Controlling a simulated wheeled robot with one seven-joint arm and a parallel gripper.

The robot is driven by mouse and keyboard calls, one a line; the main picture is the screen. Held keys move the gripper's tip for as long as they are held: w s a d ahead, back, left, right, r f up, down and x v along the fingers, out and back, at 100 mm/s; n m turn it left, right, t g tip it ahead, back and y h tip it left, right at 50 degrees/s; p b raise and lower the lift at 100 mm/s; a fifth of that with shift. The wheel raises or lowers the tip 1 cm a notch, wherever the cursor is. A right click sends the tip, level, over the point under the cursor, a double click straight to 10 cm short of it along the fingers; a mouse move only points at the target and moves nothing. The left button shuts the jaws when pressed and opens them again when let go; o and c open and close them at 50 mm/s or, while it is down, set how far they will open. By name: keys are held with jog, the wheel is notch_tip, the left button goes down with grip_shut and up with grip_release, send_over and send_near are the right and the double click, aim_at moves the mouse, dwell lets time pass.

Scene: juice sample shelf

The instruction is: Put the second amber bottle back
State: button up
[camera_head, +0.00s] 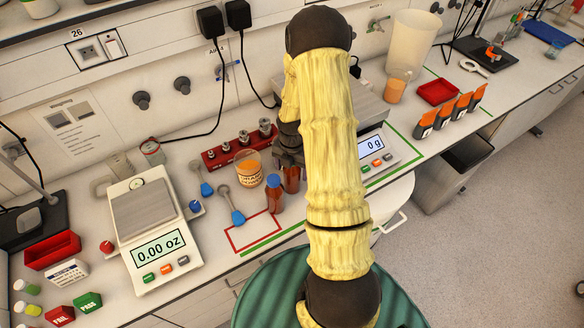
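An amber bottle with a blue cap (274,197) stands upright on the bench, just behind a red outlined rectangle (232,241). A second amber bottle (292,180) is right beside and behind it, partly covered by my arm. My gripper (289,158) is dark and sits directly above this second bottle. The yellow-sleeved arm hides much of the gripper. I cannot tell whether its fingers are around the bottle or apart from it, nor whether the bottle touches the bench.
A jar of orange contents (248,168) stands close left of the bottles, with blue-handled scoops (232,205) beside it. A red weight block (222,155) is behind. A scale reading 0.00 oz (145,210) is left; another reading 0 g (378,148) is right.

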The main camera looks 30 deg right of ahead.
notch_tip(320, 180, up, 12)
jog(key=b, duration=0.3)
jog(key=shift+r, duration=0.15)
dwell(0.4)
dwell(0.5)
jog(key=shift+s+a+r+m, duration=0.15)
jog(key=shift+a+r+m, duration=0.05)
jog(key=shift+a+m, duration=0.25)
jog(key=s+a+r+m+t, duration=0.2)
jog(key=s+a+r+m, duration=0.3)
jog(key=s+a+m, duration=0.7)
jog(key=m, duration=1.2)
jog(key=shift+a+t, duration=0.3)
jog(key=shift+a, duration=0.05)
